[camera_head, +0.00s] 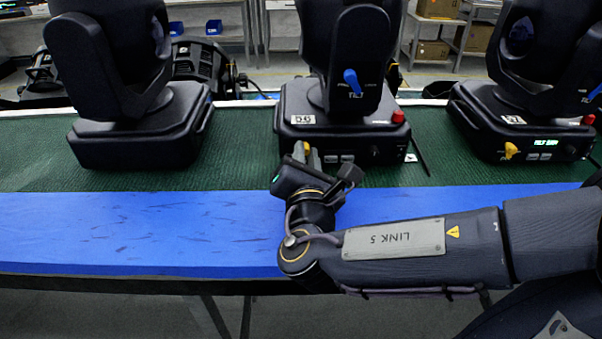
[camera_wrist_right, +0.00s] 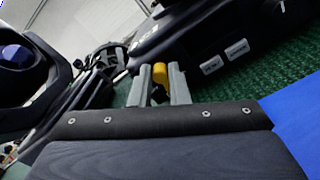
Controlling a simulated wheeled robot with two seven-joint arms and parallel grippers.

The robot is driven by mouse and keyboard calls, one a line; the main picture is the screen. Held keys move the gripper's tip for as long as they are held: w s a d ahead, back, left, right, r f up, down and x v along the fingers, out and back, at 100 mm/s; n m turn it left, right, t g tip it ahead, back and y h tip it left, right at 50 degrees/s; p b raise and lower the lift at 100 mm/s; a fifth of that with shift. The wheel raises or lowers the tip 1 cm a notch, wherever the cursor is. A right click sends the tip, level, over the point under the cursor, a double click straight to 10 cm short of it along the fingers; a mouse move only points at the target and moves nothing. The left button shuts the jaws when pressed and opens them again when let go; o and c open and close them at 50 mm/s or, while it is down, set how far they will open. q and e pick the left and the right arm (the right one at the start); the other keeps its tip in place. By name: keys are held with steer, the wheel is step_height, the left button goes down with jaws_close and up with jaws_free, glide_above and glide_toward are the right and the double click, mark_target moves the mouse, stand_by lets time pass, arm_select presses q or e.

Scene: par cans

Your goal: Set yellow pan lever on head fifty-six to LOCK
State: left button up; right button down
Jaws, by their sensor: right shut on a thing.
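Head fifty-six (camera_head: 345,125) stands in the middle of the table, a black moving head with a "56" label on its base. Its yellow pan lever (camera_head: 306,147) is at the front left of the base, mostly hidden by my gripper. My right gripper (camera_head: 308,155) is shut on the lever. In the right wrist view the yellow lever (camera_wrist_right: 159,74) sits between the two grey fingers (camera_wrist_right: 158,82). The lever's LOCK marking is not legible. A blue tilt lever (camera_head: 352,82) is on the yoke. My left gripper is not in view.
Another head (camera_head: 140,140) stands at left, and a head marked 57 (camera_head: 520,125) with its own yellow lever (camera_head: 511,150) at right. A red knob (camera_head: 398,117) and a thin dark rod (camera_head: 420,155) are near head fifty-six. The blue front strip (camera_head: 140,230) is clear at left.

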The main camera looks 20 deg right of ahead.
steer(key=shift+s+d+f+m+b, duration=0.1)
steer(key=shift+d+f+m+b, duration=0.1)
steer(key=shift+m+b, duration=0.8)
steer(key=shift+s+d+f+m+b, duration=0.1)
steer(key=shift+d+m+b, duration=0.1)
steer(key=shift+m+b, duration=0.8)
steer(key=shift+r+n, duration=0.1)
steer(key=shift+n, duration=0.2)
steer(key=c, duration=1.4)
jaws_free()
steer(key=shift+v, duration=3.85)
